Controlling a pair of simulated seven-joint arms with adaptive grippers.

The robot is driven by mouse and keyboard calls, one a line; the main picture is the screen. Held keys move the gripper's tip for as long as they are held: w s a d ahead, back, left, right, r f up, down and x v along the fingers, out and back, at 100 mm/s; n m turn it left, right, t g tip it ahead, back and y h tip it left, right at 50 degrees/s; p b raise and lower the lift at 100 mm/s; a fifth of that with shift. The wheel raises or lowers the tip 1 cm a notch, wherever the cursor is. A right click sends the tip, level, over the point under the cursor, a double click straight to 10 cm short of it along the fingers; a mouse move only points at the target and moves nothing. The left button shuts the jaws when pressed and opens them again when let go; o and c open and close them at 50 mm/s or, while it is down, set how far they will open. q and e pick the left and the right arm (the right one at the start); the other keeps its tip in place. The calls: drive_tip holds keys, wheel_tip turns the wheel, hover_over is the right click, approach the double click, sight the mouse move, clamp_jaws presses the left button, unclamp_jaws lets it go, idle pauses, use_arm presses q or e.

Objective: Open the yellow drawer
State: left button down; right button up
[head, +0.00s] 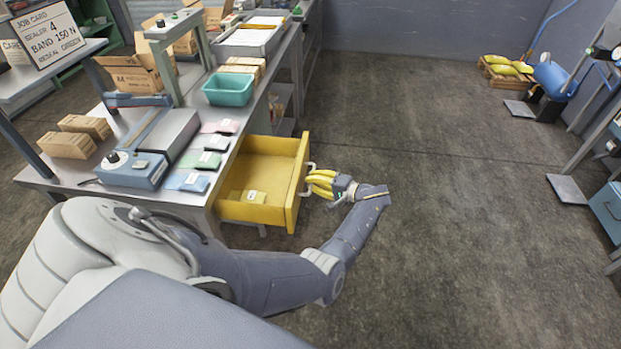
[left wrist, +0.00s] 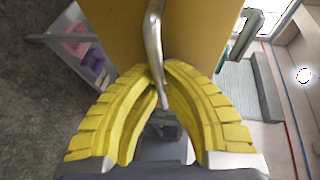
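The yellow drawer (head: 291,190) is pulled well out from under the workbench. My left gripper (head: 316,183) is at that handle, outside the drawer front. In the left wrist view the yellow fingers (left wrist: 164,68) close in from both sides on the handle bar (left wrist: 153,38), with the bar between their tips. The yellow drawer front (left wrist: 110,30) stands right behind the bar. My right gripper is not in view.
The workbench (head: 230,160) carries a teal bin (head: 228,89), a sealer (head: 150,150), coloured packets (head: 213,142) and cardboard boxes (head: 66,145). The floor right of the drawer is clear. A blue tank (head: 553,78) and a crate (head: 500,75) stand at the far right.

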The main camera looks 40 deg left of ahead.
use_arm(q)
drive_tip(key=shift+w, duration=0.1)
drive_tip(key=c, duration=1.5)
unclamp_jaws()
drive_tip(key=s+v, duration=0.1)
drive_tip(key=v, duration=0.6)
drive_tip(key=shift+w+d, duration=0.25)
drive_tip(key=shift+w, duration=0.2)
